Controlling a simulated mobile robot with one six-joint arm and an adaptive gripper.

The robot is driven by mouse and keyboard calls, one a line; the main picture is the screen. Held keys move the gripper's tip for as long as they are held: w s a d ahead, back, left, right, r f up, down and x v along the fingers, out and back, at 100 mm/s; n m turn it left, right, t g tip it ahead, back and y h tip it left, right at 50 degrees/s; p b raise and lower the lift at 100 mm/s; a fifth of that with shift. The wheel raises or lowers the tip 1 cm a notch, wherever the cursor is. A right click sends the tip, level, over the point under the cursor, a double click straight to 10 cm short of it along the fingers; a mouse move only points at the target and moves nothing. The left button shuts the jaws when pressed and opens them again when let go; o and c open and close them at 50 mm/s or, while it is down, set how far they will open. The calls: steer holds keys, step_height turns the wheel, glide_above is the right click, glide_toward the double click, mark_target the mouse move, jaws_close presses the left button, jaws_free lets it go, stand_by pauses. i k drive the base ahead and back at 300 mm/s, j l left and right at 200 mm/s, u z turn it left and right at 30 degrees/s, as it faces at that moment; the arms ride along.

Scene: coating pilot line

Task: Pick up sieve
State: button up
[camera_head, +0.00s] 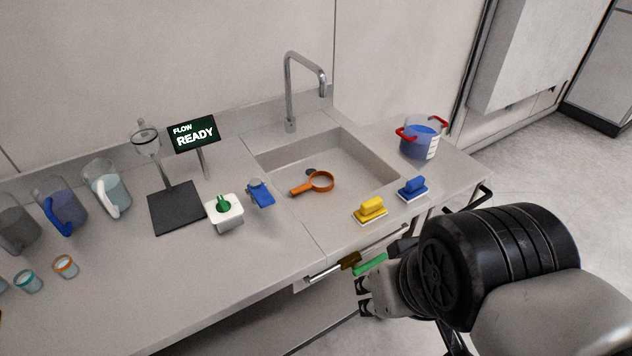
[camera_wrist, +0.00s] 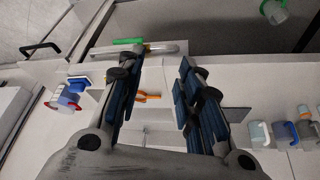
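An orange sieve (camera_head: 320,181) with a round rim and a short handle lies in the sink (camera_head: 350,190). Its handle points left, towards the basin's near left side. In the wrist view, a small orange part (camera_wrist: 149,97) shows between my fingers, most likely the sieve.
A yellow brush (camera_head: 370,210) and a blue brush (camera_head: 412,189) stand on the sink's near right rim. A blue pot (camera_head: 421,138) with red handles stands right of the sink. A tall faucet (camera_head: 290,95) rises behind.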

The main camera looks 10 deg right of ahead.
mark_target(321, 180)
steer(key=i+u, duration=0.4)
steer(key=i+l+u, duration=0.2)
steer(key=i+u, duration=0.2)
steer(key=i, duration=0.1)
